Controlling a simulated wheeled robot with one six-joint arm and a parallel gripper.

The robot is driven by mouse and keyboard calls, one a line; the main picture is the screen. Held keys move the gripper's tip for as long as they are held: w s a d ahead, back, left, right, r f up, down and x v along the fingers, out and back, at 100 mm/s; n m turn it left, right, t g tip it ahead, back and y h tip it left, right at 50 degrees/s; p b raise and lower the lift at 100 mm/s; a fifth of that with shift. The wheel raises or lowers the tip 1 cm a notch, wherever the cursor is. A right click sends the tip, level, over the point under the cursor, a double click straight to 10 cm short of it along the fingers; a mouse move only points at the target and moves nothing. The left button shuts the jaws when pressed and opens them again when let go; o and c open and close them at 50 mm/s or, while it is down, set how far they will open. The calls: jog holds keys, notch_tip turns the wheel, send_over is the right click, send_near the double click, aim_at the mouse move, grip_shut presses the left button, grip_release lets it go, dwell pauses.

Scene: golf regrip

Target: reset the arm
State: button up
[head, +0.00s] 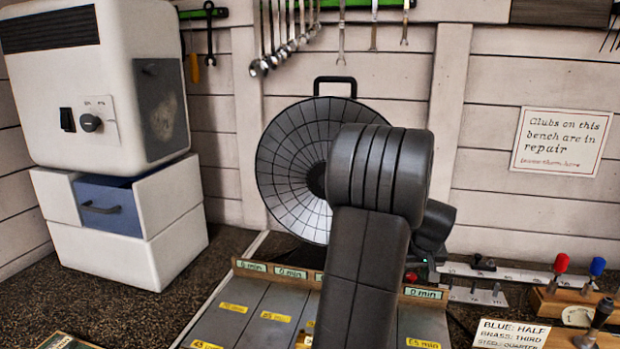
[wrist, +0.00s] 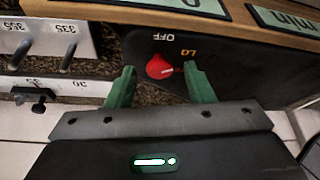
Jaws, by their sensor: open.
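My arm (head: 370,240) stands folded in the middle of the head view, in front of the round dish heater (head: 285,170). My gripper is hidden behind it in that view. In the wrist view my gripper (wrist: 160,80) is open, with its two green fingers apart. A red knob (wrist: 159,66) on a black panel (wrist: 215,45) shows between the fingertips. Whether the fingers touch the knob I cannot tell. OFF and LO are printed beside it. The knob's white mark points to the right in the picture, below the LO label.
A tray (head: 235,305) with labelled lanes lies beneath the arm. A white cabinet (head: 95,75) on a drawer box (head: 130,220) stands at left. Wrenches (head: 270,40) hang on the wall. At right are a wooden stand (head: 570,300) and a card (head: 510,334). Bench is open at left.

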jog(key=shift+w+f+m+h, duration=0.15)
jog(key=shift+m+h, duration=0.15)
jog(key=shift+m, duration=0.3)
jog(key=shift+a+m+g+h+b, duration=0.15)
jog(key=shift+m+h+b, duration=0.15)
jog(key=shift+m, duration=0.6)
jog(key=shift+a+m+g+h+b, duration=0.15)
jog(key=shift+m+h, duration=0.15)
jog(key=shift+m, duration=0.6)
jog(key=shift+d, duration=0.1)
